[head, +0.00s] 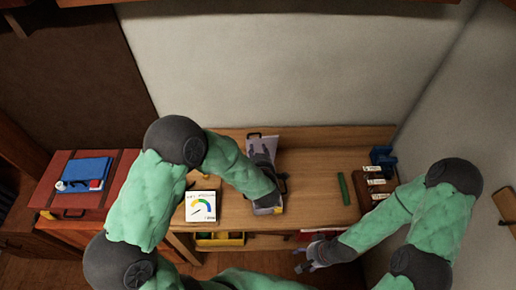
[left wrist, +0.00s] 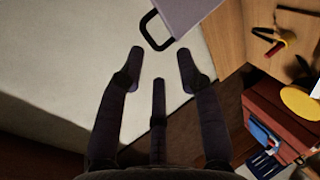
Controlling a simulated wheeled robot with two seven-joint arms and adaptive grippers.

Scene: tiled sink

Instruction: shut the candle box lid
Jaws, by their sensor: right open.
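A pale lavender panel with a black loop handle, which looks like the raised candle box lid (head: 262,142), stands near the back of the wooden bench in the head view. My right gripper (head: 308,258) is open and empty, low in front of the bench's right part.
A gauge card (head: 201,207) stands on the left of the bench (head: 315,165). A green stick (head: 343,189), labelled blocks (head: 374,181) and a blue object (head: 383,157) lie at right. A red chest (head: 60,185) is far left. Bench space beside the lid is clear.

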